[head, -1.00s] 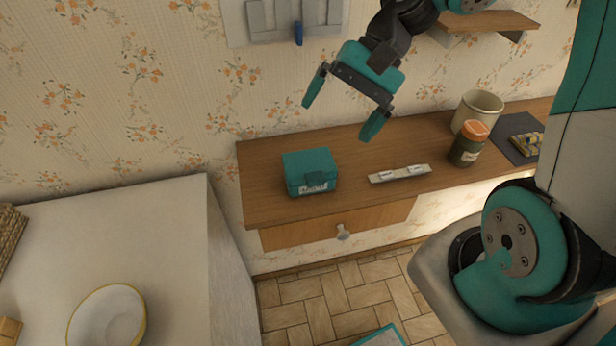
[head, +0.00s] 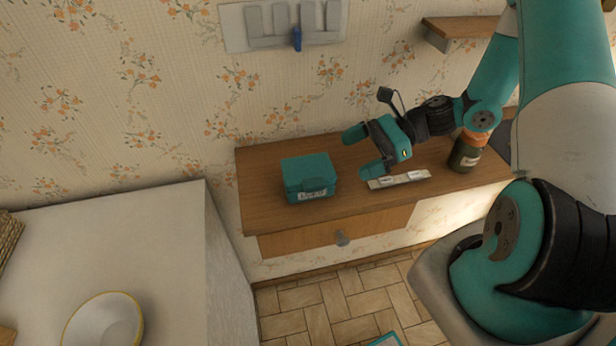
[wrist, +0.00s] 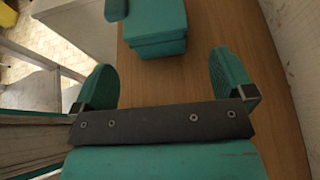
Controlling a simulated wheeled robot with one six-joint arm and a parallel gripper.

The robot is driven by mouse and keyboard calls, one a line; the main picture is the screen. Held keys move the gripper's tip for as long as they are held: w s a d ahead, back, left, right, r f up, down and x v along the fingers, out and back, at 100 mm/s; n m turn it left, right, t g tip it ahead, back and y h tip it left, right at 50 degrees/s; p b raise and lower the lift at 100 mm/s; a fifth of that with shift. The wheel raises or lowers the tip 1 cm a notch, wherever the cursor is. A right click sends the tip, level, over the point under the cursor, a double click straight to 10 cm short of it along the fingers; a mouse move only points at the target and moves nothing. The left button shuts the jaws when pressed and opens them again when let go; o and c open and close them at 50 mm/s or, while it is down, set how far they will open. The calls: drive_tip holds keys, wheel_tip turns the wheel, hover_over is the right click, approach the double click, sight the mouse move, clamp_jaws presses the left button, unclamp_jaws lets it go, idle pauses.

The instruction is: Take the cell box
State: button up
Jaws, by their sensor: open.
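The cell box looks to be the teal lidded box (head: 309,172) with a pale label on its front, standing on the left part of the wooden shelf top (head: 262,215). In the wrist view the teal box (wrist: 158,22) is ahead of the fingers, between their lines, partly cut off by the top edge. My gripper (head: 361,152) is open and empty, low over the shelf to the right of the box, with its fingers pointing left toward it. It is apart from the box.
A white strip with small pieces (head: 400,180) lies under and beside my gripper. A dark jar with an orange lid (head: 465,155) stands to the right, partly behind my arm. A small wall shelf (head: 465,27) is above. A white counter with a bowl (head: 105,322) is at left.

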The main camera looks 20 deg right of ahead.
sight(320, 175)
drive_tip(key=x, duration=0.4)
drive_tip(key=shift+a+f+p, duration=0.1)
drive_tip(key=shift+a+p, duration=0.1)
drive_tip(key=shift+p, duration=0.15)
drive_tip(key=p+x, duration=0.1)
drive_tip(key=x, duration=0.1)
drive_tip(key=p+x, duration=0.1)
drive_tip(key=x, duration=0.2)
drive_tip(key=shift+s+f, duration=0.2)
drive_tip(key=shift+f, duration=0.25)
drive_tip(key=shift+d, duration=0.1)
drive_tip(key=shift+c, duration=0.2)
drive_tip(key=c, duration=1.1)
drive_tip(key=shift+c, duration=0.2)
drive_tip(key=shift+r, duration=0.15)
wheel_tip(320, 175, up, 20)
drive_tip(key=b, duration=0.1)
